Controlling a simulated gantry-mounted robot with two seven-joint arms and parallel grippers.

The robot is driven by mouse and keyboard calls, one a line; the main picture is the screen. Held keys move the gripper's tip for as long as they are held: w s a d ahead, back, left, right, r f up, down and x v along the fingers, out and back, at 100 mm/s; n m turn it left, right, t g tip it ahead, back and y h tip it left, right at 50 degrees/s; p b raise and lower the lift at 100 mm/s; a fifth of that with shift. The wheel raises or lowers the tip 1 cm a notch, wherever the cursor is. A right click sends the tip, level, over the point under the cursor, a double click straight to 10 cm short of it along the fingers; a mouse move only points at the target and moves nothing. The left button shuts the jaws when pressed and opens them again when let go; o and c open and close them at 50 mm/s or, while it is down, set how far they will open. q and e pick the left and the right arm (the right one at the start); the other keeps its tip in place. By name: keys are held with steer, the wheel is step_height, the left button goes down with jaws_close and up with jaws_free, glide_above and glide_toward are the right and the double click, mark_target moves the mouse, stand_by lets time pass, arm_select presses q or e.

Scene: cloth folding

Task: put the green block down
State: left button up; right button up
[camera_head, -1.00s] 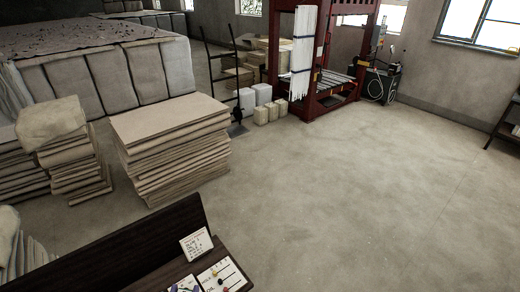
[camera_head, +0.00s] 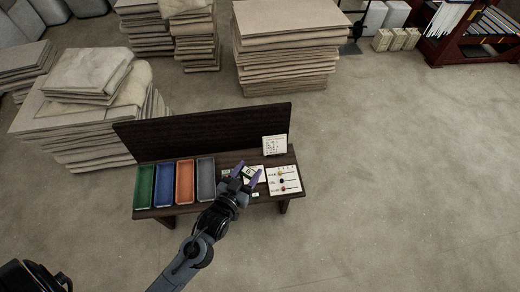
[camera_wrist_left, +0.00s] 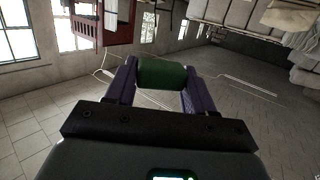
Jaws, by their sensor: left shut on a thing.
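My left gripper (camera_head: 247,172) is over the right half of a dark wooden bench (camera_head: 238,158). In the left wrist view its purple fingers (camera_wrist_left: 160,82) are shut on a green block (camera_wrist_left: 165,73), one at each end. In the head view I cannot make the block out between the fingertips. A green tray (camera_head: 145,187) stands at the bench's left end, left of the gripper. The right gripper is not in view.
Blue (camera_head: 165,184), orange (camera_head: 185,182) and grey (camera_head: 206,180) trays stand beside the green one. A backboard (camera_head: 205,130) rises behind. Cloth stacks (camera_head: 285,55) stand beyond.

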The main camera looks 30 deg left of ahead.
arm_select(q)
steer(key=a+f, duration=0.1)
steer(key=a+f+n+y, duration=0.1)
steer(key=s+a+f+y, duration=0.1)
steer(key=f, duration=0.1)
steer(key=shift+a, duration=0.1)
steer(key=w+a+f+n+g+y+b, duration=0.1)
steer(key=a+f+n+y+b, duration=0.15)
steer(key=f+b, duration=0.65)
steer(key=a+f+n+g+y+b, duration=0.15)
steer(key=a+f+b, duration=0.25)
steer(key=f+b, duration=0.5)
steer(key=w+a+f+n+g+y+b, duration=0.1)
steer(key=a+f+n+y+b, duration=0.15)
steer(key=f+b, duration=0.65)
steer(key=w+f+y+b, duration=0.1)
steer(key=w+f+b, duration=0.3)
steer(key=f+b, duration=0.6)
steer(key=w+a+f+n+g+y+b, duration=0.1)
steer(key=w+f+b, duration=0.2)
steer(key=f+b, duration=0.7)
steer(key=w+a+f+n+g+y+b, duration=0.1)
steer(key=w+f+b, duration=0.3)
steer(key=f+b, duration=0.7)
steer(key=shift+w+a+g+b, duration=0.25)
steer(key=shift+w+b, duration=0.05)
steer(key=shift+b, duration=2.15)
steer(key=shift+f, duration=0.1)
